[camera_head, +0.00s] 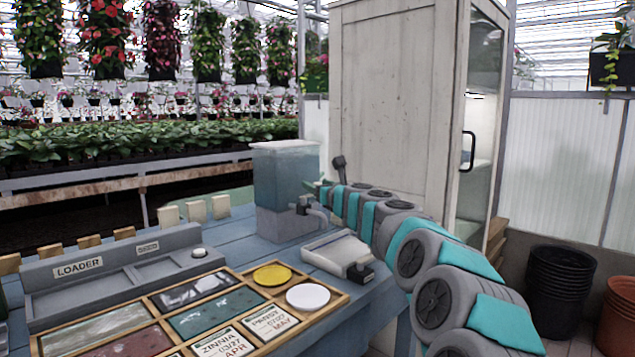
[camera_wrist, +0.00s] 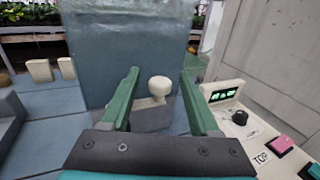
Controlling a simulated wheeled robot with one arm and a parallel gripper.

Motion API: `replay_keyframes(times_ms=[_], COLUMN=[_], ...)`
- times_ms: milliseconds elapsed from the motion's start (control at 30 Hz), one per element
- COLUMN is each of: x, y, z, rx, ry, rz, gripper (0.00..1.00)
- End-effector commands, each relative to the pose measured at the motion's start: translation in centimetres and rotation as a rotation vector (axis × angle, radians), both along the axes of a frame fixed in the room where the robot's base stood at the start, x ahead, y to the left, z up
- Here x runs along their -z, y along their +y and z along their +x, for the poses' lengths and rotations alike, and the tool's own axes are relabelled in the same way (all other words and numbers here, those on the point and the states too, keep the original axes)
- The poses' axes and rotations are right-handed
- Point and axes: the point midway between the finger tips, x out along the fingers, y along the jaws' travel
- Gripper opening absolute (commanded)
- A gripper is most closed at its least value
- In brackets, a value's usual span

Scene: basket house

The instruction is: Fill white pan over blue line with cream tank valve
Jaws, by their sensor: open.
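A translucent blue-grey tank (camera_head: 285,180) stands on the blue table, and its side fills the upper middle of the wrist view (camera_wrist: 125,50). A cream round knob (camera_wrist: 160,85) on a cream stem shows in the wrist view. My gripper (camera_wrist: 159,72) is open, with one green finger on each side of the knob in the picture; I see no contact. I cannot make out a blue line.
A wooden divided tray with a yellow disc (camera_head: 272,274) and a white disc (camera_head: 308,297) lies in front. A grey loader box (camera_head: 120,268) stands left. A cream panel with a green display (camera_wrist: 222,95) and black knob is at right. A cabinet (camera_head: 397,100) stands behind.

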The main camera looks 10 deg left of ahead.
Motion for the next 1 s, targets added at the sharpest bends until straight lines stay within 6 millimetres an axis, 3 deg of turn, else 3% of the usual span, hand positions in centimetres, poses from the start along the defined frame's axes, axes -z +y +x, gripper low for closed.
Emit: replay_keyframes(times_ms=[433, 1000], x=[-0.09, -0.10], y=[0.19, 0.18], z=[0.43, 0.42], rx=[0.000, 0.000], ry=[-0.002, -0.002], rz=[0.000, 0.000], gripper=[0.61, 0.00])
